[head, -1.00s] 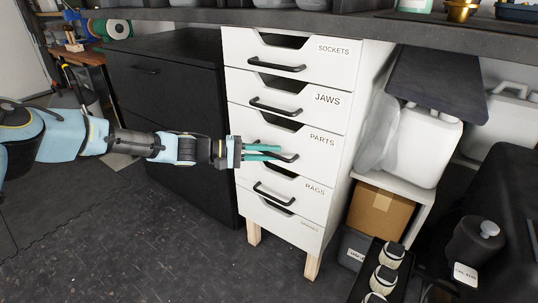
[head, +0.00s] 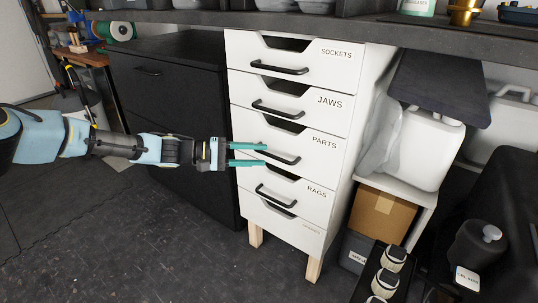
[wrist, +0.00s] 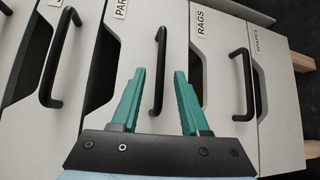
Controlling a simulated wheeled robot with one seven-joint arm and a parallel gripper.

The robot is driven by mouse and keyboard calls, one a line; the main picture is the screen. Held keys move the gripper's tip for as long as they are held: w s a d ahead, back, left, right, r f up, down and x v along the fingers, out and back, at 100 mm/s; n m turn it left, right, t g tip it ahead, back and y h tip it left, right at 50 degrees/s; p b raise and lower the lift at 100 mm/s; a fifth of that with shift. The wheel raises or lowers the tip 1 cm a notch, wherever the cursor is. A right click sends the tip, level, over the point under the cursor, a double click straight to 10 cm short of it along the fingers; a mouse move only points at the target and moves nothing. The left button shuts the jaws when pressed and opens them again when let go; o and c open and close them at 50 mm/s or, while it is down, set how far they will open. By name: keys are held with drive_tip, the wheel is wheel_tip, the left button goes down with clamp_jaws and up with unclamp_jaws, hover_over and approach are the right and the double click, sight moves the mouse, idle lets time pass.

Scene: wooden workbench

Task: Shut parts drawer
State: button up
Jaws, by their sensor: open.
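The parts drawer (head: 315,160) is the white middle front of the drawer cabinet, labelled PARTS, with a black bar handle (head: 283,158). In the head view its front looks about level with its neighbours; I see no clear gap. My gripper (head: 265,154) is open, its two teal fingers pointing right at the left part of that handle. In the wrist view the handle (wrist: 162,45) shows between and beyond the fingertips (wrist: 159,72) of my gripper. Nothing is held. Whether a finger touches the handle or front is unclear.
Drawers marked SOCKETS (head: 325,69), JAWS (head: 318,117) and RAGS (head: 318,205) have similar handles close by. A black cabinet (head: 180,85) stands left, behind my arm. A cardboard box (head: 382,212) and white jug (head: 427,150) are right. Floor in front (head: 150,245) is clear.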

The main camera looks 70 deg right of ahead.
drive_tip(key=f+v, duration=0.1)
drive_tip(key=v, duration=0.5)
drive_tip(key=shift+r, duration=0.5)
drive_tip(key=shift+w+a, duration=0.1)
drive_tip(key=shift+w, duration=0.05)
drive_tip(key=w+a+f+n+t+y, duration=0.15)
drive_tip(key=w+a+t, duration=0.45)
drive_tip(key=w+a, duration=0.75)
drive_tip(key=w+a+r+n+t+y, duration=0.15)
drive_tip(key=w+a, duration=0.35)
drive_tip(key=a, duration=0.6)
drive_tip(key=w+a+r+n+t+y, duration=0.1)
drive_tip(key=w+a+n+t, duration=0.3)
drive_tip(key=a, duration=0.6)
drive_tip(key=w+a+r+m+t+y, duration=0.1)
drive_tip(key=w+a+t+y, duration=0.1)
drive_tip(key=w+a, duration=0.65)
drive_tip(key=s+a+r+n+t+y+p, duration=0.1)
drive_tip(key=s+a+r+n, duration=0.15)
drive_tip(key=a, duration=0.75)
drive_tip(key=s+a+r+n+t, duration=0.2)
drive_tip(key=s+a+r, duration=0.15)
drive_tip(key=a, duration=0.75)
wheel_tip(320, 180, up, 24)
drive_tip(key=p, duration=2.4)
drive_tip(key=shift+w+d+f+m, duration=0.2)
drive_tip(key=shift+d+m, duration=0.15)
